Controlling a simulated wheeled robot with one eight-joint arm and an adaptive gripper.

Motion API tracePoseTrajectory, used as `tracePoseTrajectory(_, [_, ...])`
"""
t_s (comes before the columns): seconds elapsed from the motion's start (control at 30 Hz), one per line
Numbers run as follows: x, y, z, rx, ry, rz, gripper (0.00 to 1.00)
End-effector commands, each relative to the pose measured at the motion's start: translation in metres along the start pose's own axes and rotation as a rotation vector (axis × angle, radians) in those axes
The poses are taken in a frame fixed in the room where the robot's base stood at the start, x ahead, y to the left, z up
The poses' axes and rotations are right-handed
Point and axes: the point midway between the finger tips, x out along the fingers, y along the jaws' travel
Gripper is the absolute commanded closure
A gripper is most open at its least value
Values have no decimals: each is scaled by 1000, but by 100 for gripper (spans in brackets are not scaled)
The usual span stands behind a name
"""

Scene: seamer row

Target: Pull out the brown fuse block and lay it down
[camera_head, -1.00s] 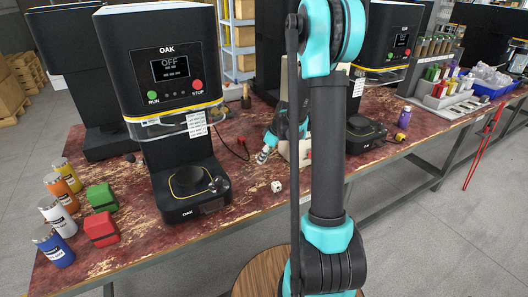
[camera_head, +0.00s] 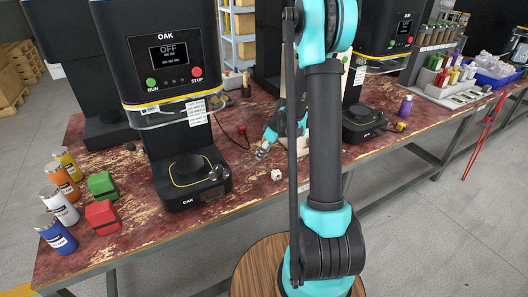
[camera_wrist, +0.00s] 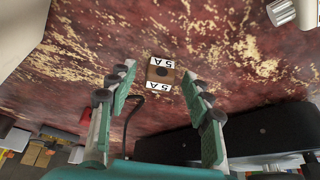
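A small brown block (camera_wrist: 160,72) with white 5A labels on two sides and a dark round spot on its face sits at the red worktop in the wrist view. A small pale cube on the table in the head view (camera_head: 277,174) looks like the same block. My gripper (camera_wrist: 157,84) is open, its two fingers on either side of the block in the picture with gaps to both; nothing is held.
A black OAK machine (camera_head: 168,60) with its screen reading OFF stands left of my gripper. Red block (camera_head: 102,217), green block (camera_head: 102,186) and several labelled cans (camera_head: 57,233) are at the table's left end. A dark cable (camera_wrist: 131,120) lies near my left finger.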

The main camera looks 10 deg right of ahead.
Motion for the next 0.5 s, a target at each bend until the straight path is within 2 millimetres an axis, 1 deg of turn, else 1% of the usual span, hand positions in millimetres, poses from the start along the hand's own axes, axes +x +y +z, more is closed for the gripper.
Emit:
tracePoseTrajectory(0.33, [-3, 0, 0, 0, 0, 0, 48])
tracePoseTrajectory(0.43, [-11, 0, 0, 1, 0, 0, 48])
tracePoseTrajectory(0.5, [-20, 0, 0, 1, 0, 0, 48])
